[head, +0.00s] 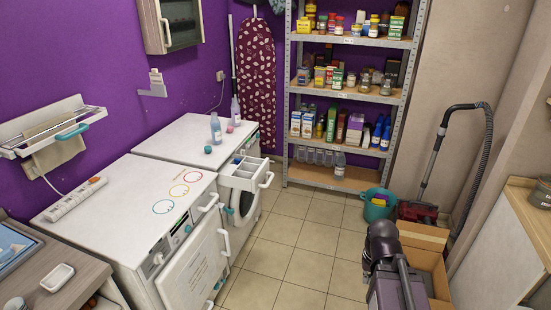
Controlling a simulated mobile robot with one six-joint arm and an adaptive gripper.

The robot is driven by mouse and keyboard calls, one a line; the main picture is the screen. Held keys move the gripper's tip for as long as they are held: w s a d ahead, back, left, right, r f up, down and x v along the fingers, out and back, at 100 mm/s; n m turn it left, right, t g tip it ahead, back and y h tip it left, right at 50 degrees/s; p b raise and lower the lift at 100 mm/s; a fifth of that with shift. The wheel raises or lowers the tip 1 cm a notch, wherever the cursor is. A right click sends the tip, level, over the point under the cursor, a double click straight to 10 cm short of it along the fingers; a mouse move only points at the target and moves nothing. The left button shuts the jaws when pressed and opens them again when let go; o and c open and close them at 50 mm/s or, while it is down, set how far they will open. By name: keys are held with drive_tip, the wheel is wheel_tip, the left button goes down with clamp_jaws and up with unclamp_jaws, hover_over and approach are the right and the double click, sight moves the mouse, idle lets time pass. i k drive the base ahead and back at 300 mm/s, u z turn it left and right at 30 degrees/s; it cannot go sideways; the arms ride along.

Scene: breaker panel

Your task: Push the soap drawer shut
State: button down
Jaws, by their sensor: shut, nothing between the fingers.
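The soap drawer (243,182) is white and stands pulled out from the upper front of the rear white washing machine (175,145). Its open top shows compartments, and a pale handle (267,180) is on its front end. The machine's round door lies below, partly hidden by the drawer and the nearer machine. I cannot make out my gripper in the head view. A dark arm part, which seems to be mine, rises at the lower right, well apart from the drawer.
A nearer white machine (125,205) with a front door panel (196,268) stands left of the drawer. Bottles and caps stand on the rear machine. A stocked shelf (350,41), teal bucket (379,204), vacuum (418,211) and cardboard box (425,238) lie beyond. Tiled floor before the drawer is clear.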

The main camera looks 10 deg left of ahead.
sight(250, 174)
drive_tip(key=u, duration=0.2)
drive_tip(key=i, duration=1.6)
drive_tip(key=u, duration=0.15)
